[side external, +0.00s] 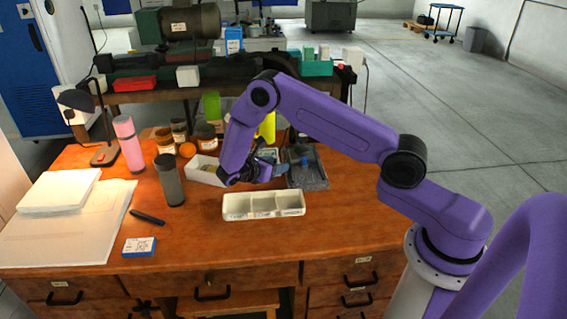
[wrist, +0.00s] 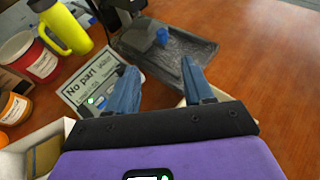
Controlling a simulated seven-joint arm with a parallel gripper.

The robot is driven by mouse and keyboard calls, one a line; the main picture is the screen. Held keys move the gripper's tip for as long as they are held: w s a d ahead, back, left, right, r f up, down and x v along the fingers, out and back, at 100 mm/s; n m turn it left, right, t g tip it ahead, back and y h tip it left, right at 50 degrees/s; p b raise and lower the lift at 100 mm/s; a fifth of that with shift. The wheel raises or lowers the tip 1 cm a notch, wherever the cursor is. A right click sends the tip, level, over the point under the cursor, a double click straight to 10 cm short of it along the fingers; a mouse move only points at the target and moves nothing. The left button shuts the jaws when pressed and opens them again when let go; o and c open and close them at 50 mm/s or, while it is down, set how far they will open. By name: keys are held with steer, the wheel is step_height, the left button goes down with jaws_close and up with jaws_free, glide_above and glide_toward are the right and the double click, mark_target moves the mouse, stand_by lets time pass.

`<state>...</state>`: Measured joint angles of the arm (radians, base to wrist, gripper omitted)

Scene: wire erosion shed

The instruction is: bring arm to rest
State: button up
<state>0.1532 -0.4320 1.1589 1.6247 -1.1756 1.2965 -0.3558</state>
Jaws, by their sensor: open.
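My gripper (side external: 281,169) is above the back middle of the wooden desk (side external: 205,232), behind the white sorting tray and close to the dark grey tray. In the wrist view my gripper (wrist: 158,72) shows two blue fingers spread apart with nothing between them. My arm reaches in from the right, bent over the desk.
A white three-compartment tray (side external: 264,213) is in front of my gripper. A white bin (side external: 203,178), jars (side external: 207,137), a yellow bottle (wrist: 65,28), a grey cylinder (side external: 170,187) and a pink bottle (side external: 129,151) stand left. The desk's right front is clear.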

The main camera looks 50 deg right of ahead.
steer(key=shift+v, duration=0.75)
steer(key=s+a+r+m+y, duration=0.3)
steer(key=s+a+r+y, duration=0.2)
steer(key=s+a+r, duration=0.55)
steer(key=s+a+r+m+y, duration=0.1)
steer(key=s+r+y, duration=0.2)
steer(key=s, duration=0.9)
steer(key=s+a+r+m+y, duration=0.1)
steer(key=s+r+y, duration=0.2)
steer(key=s, duration=0.9)
steer(key=y, duration=0.2)
steer(key=shift+s+a+r+y, duration=0.3)
steer(key=shift+a+r+y, duration=0.05)
steer(key=shift+a+y, duration=0.05)
